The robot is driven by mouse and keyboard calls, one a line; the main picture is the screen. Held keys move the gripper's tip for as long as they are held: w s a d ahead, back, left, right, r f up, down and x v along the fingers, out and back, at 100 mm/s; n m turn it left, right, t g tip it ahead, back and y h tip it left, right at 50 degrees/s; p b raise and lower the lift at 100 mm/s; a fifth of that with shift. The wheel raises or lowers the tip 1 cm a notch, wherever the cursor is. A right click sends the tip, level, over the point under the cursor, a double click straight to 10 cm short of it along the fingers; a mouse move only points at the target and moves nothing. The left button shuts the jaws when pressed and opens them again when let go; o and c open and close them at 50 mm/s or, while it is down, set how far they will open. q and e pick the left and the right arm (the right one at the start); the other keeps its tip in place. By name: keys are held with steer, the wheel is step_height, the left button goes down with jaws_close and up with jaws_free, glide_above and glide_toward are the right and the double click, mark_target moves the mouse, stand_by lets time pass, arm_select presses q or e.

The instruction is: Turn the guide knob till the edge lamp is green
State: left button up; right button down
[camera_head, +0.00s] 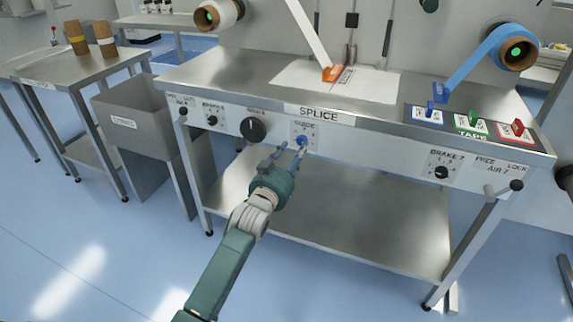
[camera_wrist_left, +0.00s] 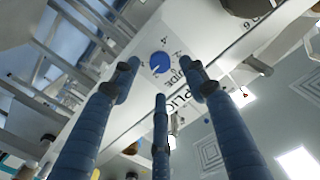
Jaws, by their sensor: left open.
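The guide knob (camera_head: 301,141) is a small blue knob on a white plate marked GUIDE, on the front panel under the SPLICE label. In the left wrist view the blue knob (camera_wrist_left: 160,63) has a white pointer line and lies ahead, between the spread fingers. My left gripper (camera_head: 288,152) is open just in front of the panel, its fingertips close to the knob. In the left wrist view the fingers (camera_wrist_left: 161,85) appear apart, and I cannot tell whether any touches the knob. I cannot make out a lit edge lamp. My right gripper is not in view.
A larger black knob (camera_head: 253,129) sits left of the guide plate, and the BRAKE 7 knob (camera_head: 441,172) is to the right. The steel table top (camera_head: 215,72) overhangs the panel. A lower shelf (camera_head: 350,220) lies beneath. A grey bin (camera_head: 133,115) stands at left.

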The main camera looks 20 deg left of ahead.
arm_select(q)
steer(key=s, duration=0.6)
steer(key=shift+s+a, duration=0.15)
steer(key=shift+s, duration=0.15)
stand_by(0.3)
stand_by(0.4)
